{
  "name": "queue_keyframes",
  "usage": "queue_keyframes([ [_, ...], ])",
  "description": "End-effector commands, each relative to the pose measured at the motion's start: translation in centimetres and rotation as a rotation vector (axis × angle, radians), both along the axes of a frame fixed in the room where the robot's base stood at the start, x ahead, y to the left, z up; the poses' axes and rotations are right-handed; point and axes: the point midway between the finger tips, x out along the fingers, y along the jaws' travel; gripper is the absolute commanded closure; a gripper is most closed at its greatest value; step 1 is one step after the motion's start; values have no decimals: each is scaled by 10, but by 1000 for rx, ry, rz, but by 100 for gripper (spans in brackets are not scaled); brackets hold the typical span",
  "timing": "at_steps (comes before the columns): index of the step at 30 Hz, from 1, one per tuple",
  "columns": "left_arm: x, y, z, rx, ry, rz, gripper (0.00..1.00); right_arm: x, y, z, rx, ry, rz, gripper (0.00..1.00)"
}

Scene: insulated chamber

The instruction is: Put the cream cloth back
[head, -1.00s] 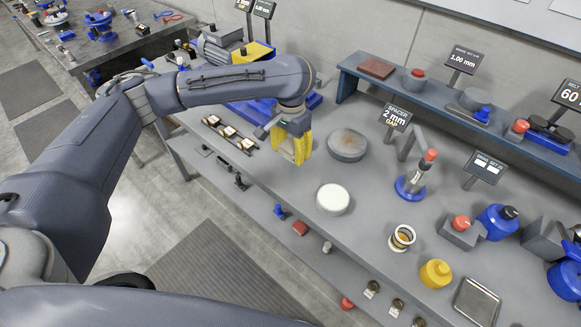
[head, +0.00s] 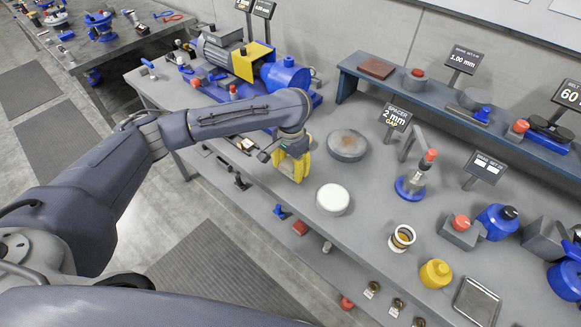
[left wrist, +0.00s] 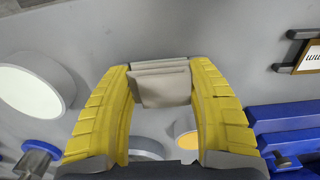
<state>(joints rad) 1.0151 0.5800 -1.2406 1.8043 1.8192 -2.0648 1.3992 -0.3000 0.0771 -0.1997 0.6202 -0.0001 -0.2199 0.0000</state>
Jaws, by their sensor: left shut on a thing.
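The cream cloth (left wrist: 162,84) shows in the left wrist view as a small folded, greyish-beige pad between the yellow fingertips. My left gripper (left wrist: 160,75) is shut on it. In the head view my left gripper (head: 293,167) points down over the grey bench, just left of the white round disc. The cloth is hard to make out there, mostly hidden by the fingers. I cannot tell whether the cloth touches the bench. My right gripper is not in view.
A blue pump (head: 286,76) stands at the back. A blue-based stand (head: 411,187) is farther right. The bench's front edge is near.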

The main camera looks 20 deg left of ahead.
Motion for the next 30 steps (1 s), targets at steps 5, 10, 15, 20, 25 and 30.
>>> queue_keyframes([
  [5, 0, 0, 0, 0, 0, 0, 71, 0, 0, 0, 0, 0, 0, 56],
  [10, 0, 0, -2, 0, 0, 0, 71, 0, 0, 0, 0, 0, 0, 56],
  [15, 0, 0, -3, 0, 0, 0, 31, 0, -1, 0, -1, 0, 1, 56],
  [20, 0, 0, -3, 0, 0, 0, 22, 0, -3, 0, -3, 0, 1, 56],
  [25, 0, 0, -2, 0, 0, 0, 22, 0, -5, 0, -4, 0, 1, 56],
  [30, 1, 0, 5, 0, -2, -2, 22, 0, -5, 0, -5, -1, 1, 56],
])
